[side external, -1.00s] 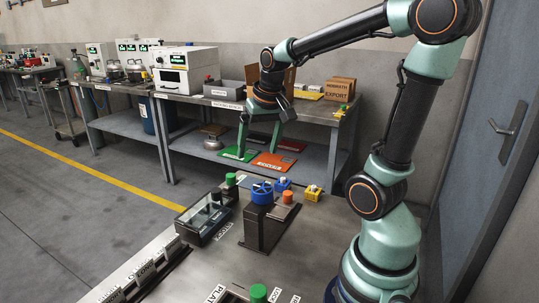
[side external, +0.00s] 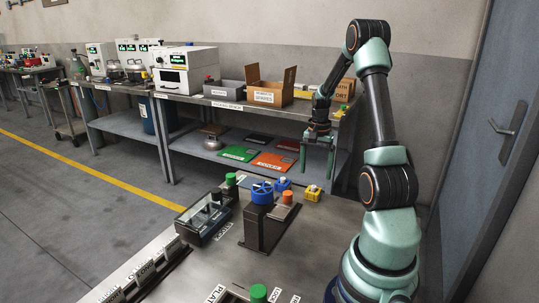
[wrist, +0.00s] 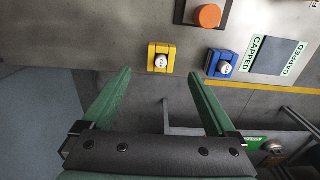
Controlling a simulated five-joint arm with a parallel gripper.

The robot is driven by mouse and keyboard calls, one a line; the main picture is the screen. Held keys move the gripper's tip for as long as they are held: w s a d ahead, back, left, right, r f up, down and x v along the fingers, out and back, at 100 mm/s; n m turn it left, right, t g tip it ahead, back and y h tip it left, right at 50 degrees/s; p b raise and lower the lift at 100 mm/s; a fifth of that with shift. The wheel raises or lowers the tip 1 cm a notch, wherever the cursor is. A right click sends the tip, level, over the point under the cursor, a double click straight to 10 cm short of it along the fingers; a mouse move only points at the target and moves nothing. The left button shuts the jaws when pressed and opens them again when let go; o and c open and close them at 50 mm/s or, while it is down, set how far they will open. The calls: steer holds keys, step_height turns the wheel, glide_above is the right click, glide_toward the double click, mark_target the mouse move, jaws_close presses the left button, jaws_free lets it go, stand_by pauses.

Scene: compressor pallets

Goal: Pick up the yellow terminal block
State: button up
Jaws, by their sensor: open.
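The yellow terminal block (side external: 313,194) sits on the metal table near its far edge, and it also shows in the wrist view (wrist: 161,58). It has a pale round part with dark marks on it. My gripper (side external: 317,175) is open and empty, its two green fingers pointing down above and beyond the block. In the wrist view my gripper (wrist: 160,76) has its fingertips on either side of the block's line, with the block just ahead of them, apart from both.
A blue block (wrist: 221,64) stands beside the yellow one. An orange-capped part (wrist: 208,15) and a stand with a blue wheel (side external: 262,194) are close by. A CAPPED-labelled plate (wrist: 273,55) lies right of the blue block. The back bench (side external: 235,104) holds boxes.

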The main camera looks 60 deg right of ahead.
mark_target(314, 186)
steer(key=shift+w+d+f, duration=0.1)
steer(key=shift+f, duration=3.75)
steer(key=c, duration=1.5)
steer(key=shift+o, duration=0.2)
steer(key=shift+r, duration=0.15)
